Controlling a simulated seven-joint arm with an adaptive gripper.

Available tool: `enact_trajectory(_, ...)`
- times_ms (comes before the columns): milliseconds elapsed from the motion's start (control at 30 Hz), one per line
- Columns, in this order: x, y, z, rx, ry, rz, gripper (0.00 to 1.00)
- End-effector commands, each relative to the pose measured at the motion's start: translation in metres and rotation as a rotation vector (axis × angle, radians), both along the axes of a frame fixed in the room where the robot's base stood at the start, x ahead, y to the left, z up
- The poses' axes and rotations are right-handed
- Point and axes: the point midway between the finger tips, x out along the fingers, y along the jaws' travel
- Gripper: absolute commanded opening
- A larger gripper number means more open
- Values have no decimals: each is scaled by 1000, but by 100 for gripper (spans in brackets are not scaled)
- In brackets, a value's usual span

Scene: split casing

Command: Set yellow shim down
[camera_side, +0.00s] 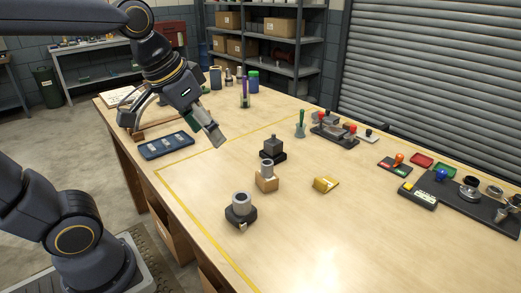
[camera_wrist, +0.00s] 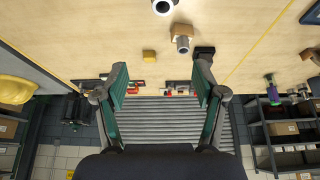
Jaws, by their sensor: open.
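The yellow shim (camera_side: 326,184) lies on the bare wooden bench top, to the right of the small blocks in the side view. In the wrist view the yellow shim (camera_wrist: 149,56) shows as a small block on the bench, apart from my fingers. My gripper (camera_side: 211,133) is raised over the left part of the bench, well away from the shim. In the wrist view my gripper (camera_wrist: 161,66) has its two green-padded fingers wide apart with nothing held between them.
A grey ring on a dark base (camera_side: 240,208), a wooden block with a grey cylinder (camera_side: 266,178) and a black block (camera_side: 272,148) stand left of the shim. A blue tray (camera_side: 166,145) lies far left. A dark parts tray (camera_side: 470,207) lies right. Bench around the shim is clear.

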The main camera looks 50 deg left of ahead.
Motion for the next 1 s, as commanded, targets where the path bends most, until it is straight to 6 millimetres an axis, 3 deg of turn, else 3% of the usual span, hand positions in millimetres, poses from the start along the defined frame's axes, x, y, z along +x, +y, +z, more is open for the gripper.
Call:
enact_trajectory(33, -18, 1, -10, 2, -22, 0, 70)
enact_trajectory(100, -36, 2, -23, 6, -42, 0, 70)
enact_trajectory(233, -52, 3, -39, 10, -61, -1, 70)
enact_trajectory(1000, -55, 3, -42, 11, -62, -1, 70)
